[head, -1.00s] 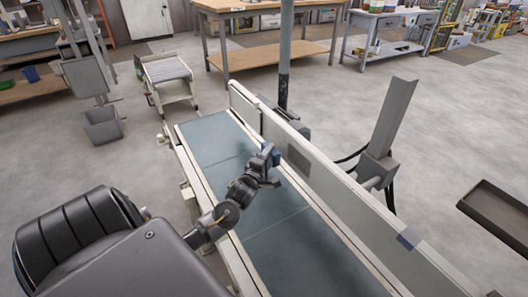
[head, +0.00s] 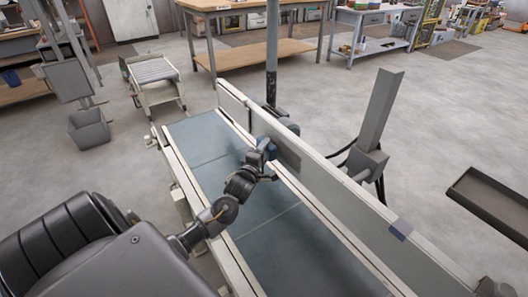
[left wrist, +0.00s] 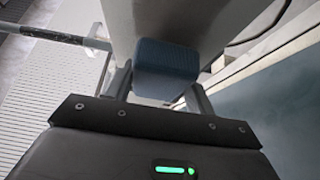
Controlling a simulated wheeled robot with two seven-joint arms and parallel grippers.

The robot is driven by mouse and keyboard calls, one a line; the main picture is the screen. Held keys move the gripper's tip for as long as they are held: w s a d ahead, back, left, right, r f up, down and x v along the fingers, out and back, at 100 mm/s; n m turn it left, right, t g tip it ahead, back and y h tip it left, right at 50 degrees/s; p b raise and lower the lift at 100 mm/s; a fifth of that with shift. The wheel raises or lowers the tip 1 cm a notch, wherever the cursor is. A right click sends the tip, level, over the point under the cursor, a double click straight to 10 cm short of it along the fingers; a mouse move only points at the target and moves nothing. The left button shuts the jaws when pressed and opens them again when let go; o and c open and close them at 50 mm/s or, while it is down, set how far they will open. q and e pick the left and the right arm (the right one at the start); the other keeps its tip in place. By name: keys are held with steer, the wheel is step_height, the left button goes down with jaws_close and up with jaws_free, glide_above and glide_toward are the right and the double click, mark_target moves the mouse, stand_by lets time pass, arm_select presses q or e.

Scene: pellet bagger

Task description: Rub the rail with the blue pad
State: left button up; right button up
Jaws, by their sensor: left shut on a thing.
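The rail (head: 340,195) is a long pale guard along the far side of the conveyor, with a dark patch (head: 288,154) on its face. My left gripper (head: 266,150) is at the rail's inner face, just left of the dark patch. It is shut on the blue pad (left wrist: 166,68), which stands between the two fingers in the left wrist view. The pad faces a pale grey surface there; I cannot tell whether they touch. In the head view the pad is small and partly hidden by the gripper. My right gripper is not in view.
The grey-green conveyor belt (head: 268,252) runs below the arm. A blue-grey block (head: 401,229) sits on the rail farther along. A dark post (head: 272,55) and a grey upright (head: 379,108) stand behind the rail. A dark tray (head: 492,203) is at the right.

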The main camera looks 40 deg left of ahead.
mark_target(276, 154)
arm_select(q)
steer(key=shift+w+d, duration=0.2)
steer(key=shift+w, duration=0.35)
steer(key=shift+w+d, duration=0.15)
steer(key=shift+w, duration=0.4)
stand_by(0.3)
steer(key=shift+d, duration=0.15)
steer(key=shift+s+d, duration=0.1)
steer(key=shift+d, duration=0.05)
steer(key=shift+s+d+r+p, duration=0.15)
steer(key=shift+s+d+p, duration=0.1)
steer(key=shift+d+p, duration=0.45)
steer(key=shift+s+d, duration=0.25)
steer(key=shift+d, duration=0.35)
steer(key=shift+d, duration=0.15)
steer(key=shift+s+d+p, duration=0.2)
steer(key=shift+d+p, duration=0.55)
steer(key=shift+d, duration=0.15)
steer(key=shift+s+d, duration=0.15)
steer(key=shift+d, duration=0.55)
steer(key=shift+d, duration=0.1)
